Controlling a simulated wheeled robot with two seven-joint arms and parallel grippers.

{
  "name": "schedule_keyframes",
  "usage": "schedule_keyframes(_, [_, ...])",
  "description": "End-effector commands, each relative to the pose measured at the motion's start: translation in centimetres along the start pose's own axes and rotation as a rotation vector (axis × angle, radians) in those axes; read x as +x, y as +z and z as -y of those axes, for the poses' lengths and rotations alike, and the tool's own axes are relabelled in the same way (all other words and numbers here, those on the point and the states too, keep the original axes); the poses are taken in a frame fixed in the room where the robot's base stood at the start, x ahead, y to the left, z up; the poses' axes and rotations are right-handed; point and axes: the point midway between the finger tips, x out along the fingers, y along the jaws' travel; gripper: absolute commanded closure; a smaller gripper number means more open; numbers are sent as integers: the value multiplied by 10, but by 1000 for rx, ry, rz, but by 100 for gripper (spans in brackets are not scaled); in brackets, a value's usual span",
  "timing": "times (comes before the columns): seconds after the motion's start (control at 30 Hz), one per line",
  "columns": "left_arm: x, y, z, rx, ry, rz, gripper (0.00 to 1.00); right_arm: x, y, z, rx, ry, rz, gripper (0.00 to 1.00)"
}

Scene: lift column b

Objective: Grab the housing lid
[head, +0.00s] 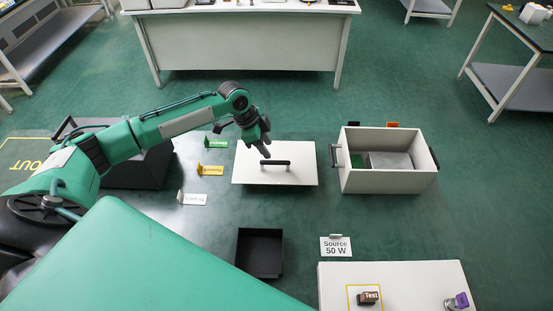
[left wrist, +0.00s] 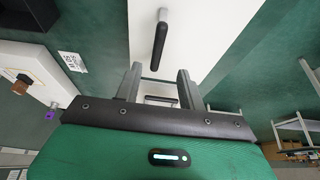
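The housing lid (head: 297,174) is a flat white panel with a black bar handle (head: 275,163) on top. It lies on the green surface left of the open white box. My left gripper (head: 265,150) is over the lid, near the handle's left end, pointing down. In the left wrist view, the lid (left wrist: 210,35) fills the upper middle and the dark handle (left wrist: 159,46) stands out ahead of the fingers. The left gripper (left wrist: 160,76) is open, with nothing between its fingers; the handle appears apart from them. My right gripper is not in view.
The open white box (head: 388,180) with side handles stands right of the lid. Green, yellow (head: 210,170) and white labels lie to its left. A black tray (head: 260,252), a "Source 50 W" sign (head: 336,246) and a white board (head: 425,283) with small parts lie nearer.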

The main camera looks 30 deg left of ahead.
Motion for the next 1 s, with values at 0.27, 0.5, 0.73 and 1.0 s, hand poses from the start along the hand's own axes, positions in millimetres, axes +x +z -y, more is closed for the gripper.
schedule_keyframes(0.27, [32,0,0,-1,1,0,60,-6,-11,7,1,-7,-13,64])
schedule_keyframes(0.5, [58,1,-7,-2,3,1,60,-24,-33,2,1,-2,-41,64])
schedule_keyframes(0.73, [83,3,-6,-1,0,0,60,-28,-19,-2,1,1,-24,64])
schedule_keyframes(1.0, [84,4,-6,-1,-1,1,70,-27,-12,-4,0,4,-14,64])
